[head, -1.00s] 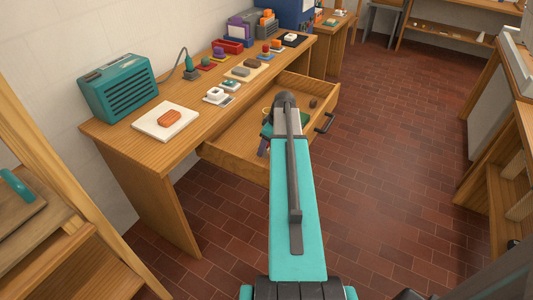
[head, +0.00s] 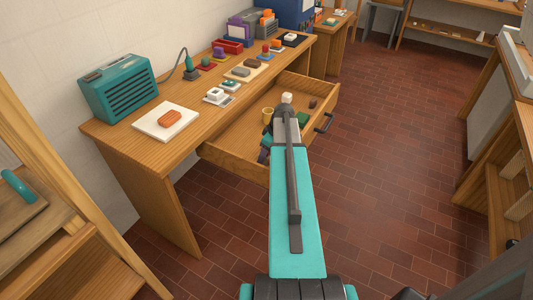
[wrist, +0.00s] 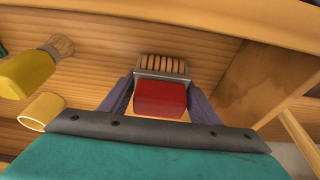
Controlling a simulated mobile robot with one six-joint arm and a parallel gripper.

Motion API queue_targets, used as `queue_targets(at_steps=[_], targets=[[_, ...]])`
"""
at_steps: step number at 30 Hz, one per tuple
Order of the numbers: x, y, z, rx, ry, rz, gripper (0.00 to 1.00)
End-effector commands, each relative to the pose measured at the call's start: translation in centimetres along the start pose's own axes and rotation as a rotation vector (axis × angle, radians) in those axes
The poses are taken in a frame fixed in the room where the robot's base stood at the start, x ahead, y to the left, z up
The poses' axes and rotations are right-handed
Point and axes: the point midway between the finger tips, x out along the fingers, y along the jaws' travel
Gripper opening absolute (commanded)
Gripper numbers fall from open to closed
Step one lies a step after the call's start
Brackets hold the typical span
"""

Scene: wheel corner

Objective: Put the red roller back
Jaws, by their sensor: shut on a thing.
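In the wrist view, the red roller (wrist: 160,98) has a red block body and a pale frame with a ribbed wooden part at its far end. My gripper (wrist: 160,92) is shut on the red body, one finger on each side. In the head view my gripper (head: 265,153) shows only partly, at the near side of the open drawer (head: 236,150), and my arm hides the rest. The roller is hidden in the head view. I cannot tell whether it touches the wood behind it.
A yellow cup (head: 268,115) and a dark brown piece (head: 313,104) are in the drawer. A yellow-handled brush (wrist: 28,74) lies left of the roller. The desk (head: 185,125) bears a white board (head: 150,122) with an orange block, a teal radio (head: 118,88) and small coloured items.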

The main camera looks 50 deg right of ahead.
Motion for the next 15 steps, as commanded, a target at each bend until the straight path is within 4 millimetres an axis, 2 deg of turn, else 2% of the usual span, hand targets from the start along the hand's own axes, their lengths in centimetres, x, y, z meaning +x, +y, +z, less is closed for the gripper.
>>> queue_targets(at_steps=[7,8,10,15], targets=[[0.41,0.01,0.12,0.000,0.000,0.000,0.07],[0.34,0.01,0.11,0.000,0.000,0.000,0.61],[0.33,0.01,0.10,0.000,0.000,0.000,0.73],[0.32,0.01,0.10,0.000,0.000,0.000,0.75]])
